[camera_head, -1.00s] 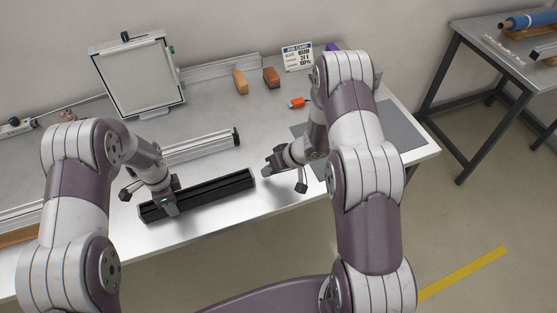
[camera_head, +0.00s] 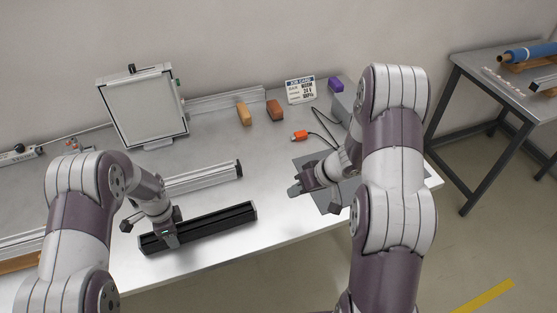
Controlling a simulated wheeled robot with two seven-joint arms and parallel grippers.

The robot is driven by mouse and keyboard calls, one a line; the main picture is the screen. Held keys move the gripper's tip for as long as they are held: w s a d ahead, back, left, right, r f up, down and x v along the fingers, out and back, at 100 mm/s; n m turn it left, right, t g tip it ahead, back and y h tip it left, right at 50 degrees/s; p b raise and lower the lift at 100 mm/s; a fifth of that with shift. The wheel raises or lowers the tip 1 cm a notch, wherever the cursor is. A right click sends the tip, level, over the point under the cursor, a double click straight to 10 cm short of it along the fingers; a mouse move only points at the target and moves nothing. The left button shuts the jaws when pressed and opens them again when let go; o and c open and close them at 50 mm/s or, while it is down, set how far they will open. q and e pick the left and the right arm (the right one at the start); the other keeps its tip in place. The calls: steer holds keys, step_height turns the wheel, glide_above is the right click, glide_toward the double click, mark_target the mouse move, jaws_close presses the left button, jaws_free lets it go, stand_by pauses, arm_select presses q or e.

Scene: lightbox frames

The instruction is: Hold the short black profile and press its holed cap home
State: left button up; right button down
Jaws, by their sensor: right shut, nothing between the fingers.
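The short black profile (camera_head: 212,224) lies near the front edge of the bench, running from lower left to upper right. My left gripper (camera_head: 170,241) comes down over its left part and is shut on it; the fingertips are partly hidden. The profile's right end (camera_head: 254,210) is free of my grippers. The holed cap is too small to make out there, so I cannot tell how it sits. My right gripper (camera_head: 293,191) is shut and empty, to the right of that end and apart from it, above the bench by the grey mat.
A silver profile with a dark end (camera_head: 205,177) lies behind the black one. A framed panel (camera_head: 143,107), tan block (camera_head: 244,114), brown block (camera_head: 275,110), job card (camera_head: 300,90) and orange connector (camera_head: 299,136) stand farther back. A grey mat (camera_head: 308,160) lies right.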

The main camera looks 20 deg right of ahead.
arm_select(q)
steer(key=o, duration=0.4)
